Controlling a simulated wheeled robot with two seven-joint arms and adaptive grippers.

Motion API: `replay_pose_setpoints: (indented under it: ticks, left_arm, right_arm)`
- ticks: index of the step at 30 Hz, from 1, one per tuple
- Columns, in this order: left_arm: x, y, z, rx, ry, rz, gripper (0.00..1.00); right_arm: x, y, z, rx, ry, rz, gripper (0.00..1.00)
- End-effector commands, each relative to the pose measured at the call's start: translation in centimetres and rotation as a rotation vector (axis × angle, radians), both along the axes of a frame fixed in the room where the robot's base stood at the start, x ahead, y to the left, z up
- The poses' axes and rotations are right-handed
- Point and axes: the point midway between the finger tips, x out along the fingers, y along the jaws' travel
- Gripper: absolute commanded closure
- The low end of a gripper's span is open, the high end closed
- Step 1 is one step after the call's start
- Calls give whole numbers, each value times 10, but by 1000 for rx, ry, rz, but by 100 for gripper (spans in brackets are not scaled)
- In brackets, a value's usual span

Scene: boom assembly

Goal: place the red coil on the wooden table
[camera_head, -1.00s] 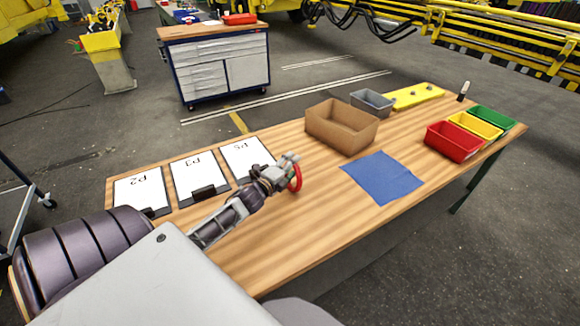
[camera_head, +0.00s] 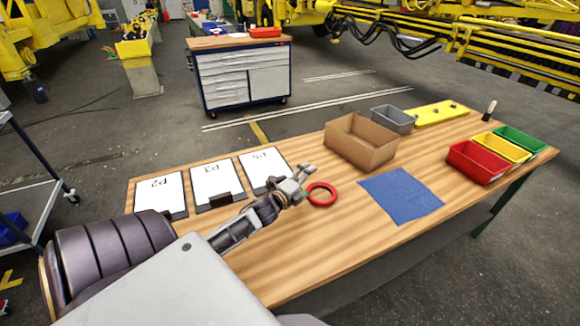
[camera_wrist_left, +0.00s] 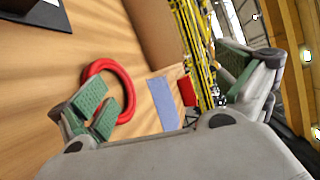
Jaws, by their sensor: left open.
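The red coil (camera_head: 322,205) lies flat on the wooden table (camera_head: 290,262), in front of the cardboard box and left of the blue cloth. In the left wrist view the red coil (camera_wrist_left: 122,75) shows partly behind one green-padded finger. My left gripper (camera_head: 303,175) is open and empty, just above and left of the coil in the head view. In the left wrist view the fingers of my left gripper (camera_wrist_left: 170,92) are spread wide. I cannot tell whether the near finger touches the coil. My right gripper is not in view.
A cardboard box (camera_head: 362,150), grey bin (camera_head: 394,120) and yellow plate (camera_head: 436,114) stand at the back. A blue cloth (camera_head: 402,196) lies right of the coil. Red (camera_head: 478,164), yellow and green bins are at the right end; clipboards (camera_head: 211,182) lie at left. The table's front is clear.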

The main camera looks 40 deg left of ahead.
Motion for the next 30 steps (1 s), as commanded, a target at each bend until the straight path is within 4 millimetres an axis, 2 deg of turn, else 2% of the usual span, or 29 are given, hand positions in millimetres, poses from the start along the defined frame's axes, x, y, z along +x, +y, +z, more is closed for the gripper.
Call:
replay_pose_setpoints:
  ticks: [30]
  left_arm:
    - [-75,-4,8,1,2,0,0]
  right_arm:
    - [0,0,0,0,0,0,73]
